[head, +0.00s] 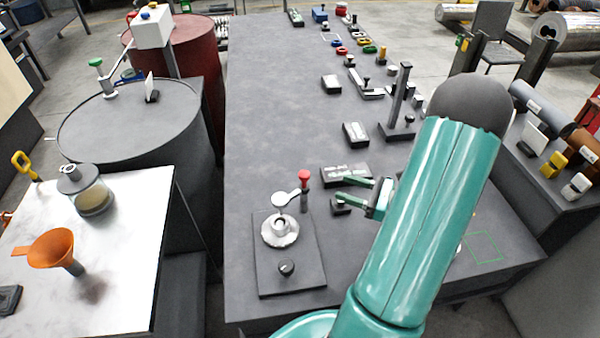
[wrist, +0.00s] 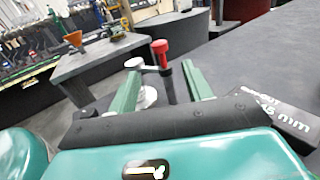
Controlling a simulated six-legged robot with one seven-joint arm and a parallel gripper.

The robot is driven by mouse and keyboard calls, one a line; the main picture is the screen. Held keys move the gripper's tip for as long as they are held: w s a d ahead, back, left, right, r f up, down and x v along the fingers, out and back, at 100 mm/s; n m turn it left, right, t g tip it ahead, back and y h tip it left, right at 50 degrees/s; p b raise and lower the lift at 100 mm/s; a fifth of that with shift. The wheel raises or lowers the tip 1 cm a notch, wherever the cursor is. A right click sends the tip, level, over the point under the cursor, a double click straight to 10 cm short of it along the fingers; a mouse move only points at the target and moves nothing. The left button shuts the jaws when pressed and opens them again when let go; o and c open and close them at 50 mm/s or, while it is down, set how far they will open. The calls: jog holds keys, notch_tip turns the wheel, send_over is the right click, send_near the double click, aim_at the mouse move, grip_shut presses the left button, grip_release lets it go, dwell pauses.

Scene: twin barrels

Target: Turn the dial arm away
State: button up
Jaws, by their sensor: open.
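A small fixture stands on a dark base plate (head: 292,278) at the near left of the long table. It has a pale round dial (head: 280,231), and a light arm with a round end (head: 284,199) above it. A red-topped dark post (head: 304,178) stands beside that arm. My gripper (head: 342,189) is open and empty, to the right of the post, its fingers pointing left. In the wrist view, the red-topped post (wrist: 160,48) and the light arm (wrist: 141,64) appear between and beyond the open fingers of my gripper (wrist: 160,69). Contact is not visible.
A dark labelled block (head: 345,175) lies just behind my gripper. A black stand with an upright post (head: 397,130) is farther back. The table's left middle is clear.

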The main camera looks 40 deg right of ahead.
aim_at(304, 173)
jog(key=x, duration=1.3)
jog(key=shift+a, duration=0.1)
grip_shut()
